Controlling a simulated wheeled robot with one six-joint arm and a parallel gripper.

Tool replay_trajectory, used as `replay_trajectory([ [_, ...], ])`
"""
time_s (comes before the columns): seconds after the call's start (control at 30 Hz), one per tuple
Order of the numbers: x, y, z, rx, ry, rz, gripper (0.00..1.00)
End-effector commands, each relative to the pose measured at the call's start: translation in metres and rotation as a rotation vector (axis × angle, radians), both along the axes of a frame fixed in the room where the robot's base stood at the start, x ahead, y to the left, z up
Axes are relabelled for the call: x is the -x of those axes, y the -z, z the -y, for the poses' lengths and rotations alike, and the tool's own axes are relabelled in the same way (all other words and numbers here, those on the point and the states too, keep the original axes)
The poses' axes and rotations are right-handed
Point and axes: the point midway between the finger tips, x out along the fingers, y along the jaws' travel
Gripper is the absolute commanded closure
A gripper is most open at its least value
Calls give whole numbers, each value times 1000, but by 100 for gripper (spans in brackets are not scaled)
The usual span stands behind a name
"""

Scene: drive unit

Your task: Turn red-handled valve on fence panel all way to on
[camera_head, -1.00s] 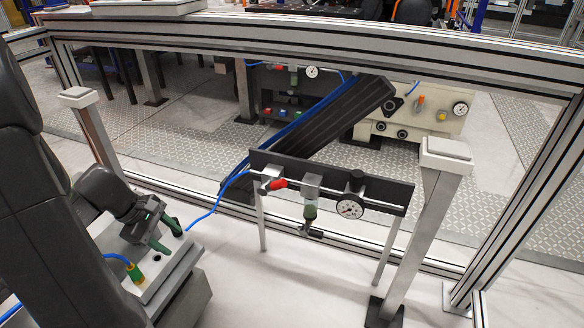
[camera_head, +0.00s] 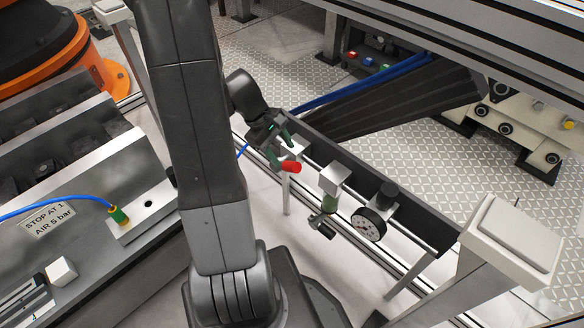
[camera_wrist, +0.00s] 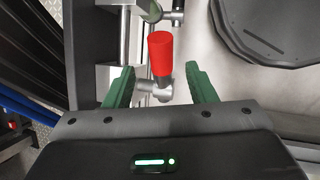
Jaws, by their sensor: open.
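The red valve handle (camera_head: 291,167) is on the left part of the dark fence panel (camera_head: 348,162). In the head view it points right, beside my gripper (camera_head: 281,147), whose green fingers are apart. In the wrist view the red handle (camera_wrist: 160,52) lies between the two spread fingertips of my gripper (camera_wrist: 159,68), with a visible gap on either side. Its silver valve stem (camera_wrist: 157,91) shows below the red grip, between the fingers. Contact is not visible. My gripper and arm partly hide the valve body in the head view.
Right of the valve on the panel are a green-and-silver air unit (camera_head: 330,190) and a round gauge (camera_head: 369,224). A white-topped post (camera_head: 512,240) stands at the right. A sloped dark conveyor (camera_head: 400,105) lies behind. A grey station with a blue hose (camera_head: 60,212) is at left.

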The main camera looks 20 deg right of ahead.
Motion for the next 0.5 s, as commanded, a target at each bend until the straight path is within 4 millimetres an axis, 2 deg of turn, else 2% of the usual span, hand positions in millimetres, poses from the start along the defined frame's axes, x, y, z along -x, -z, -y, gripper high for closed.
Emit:
replay_trajectory([
  [0.03,4,14,4,-2,2,-4,49],
  [0.2,11,43,16,-2,2,-3,49],
  [0.33,15,58,22,-1,1,-3,49],
  [0.5,17,66,26,-1,0,0,49],
])
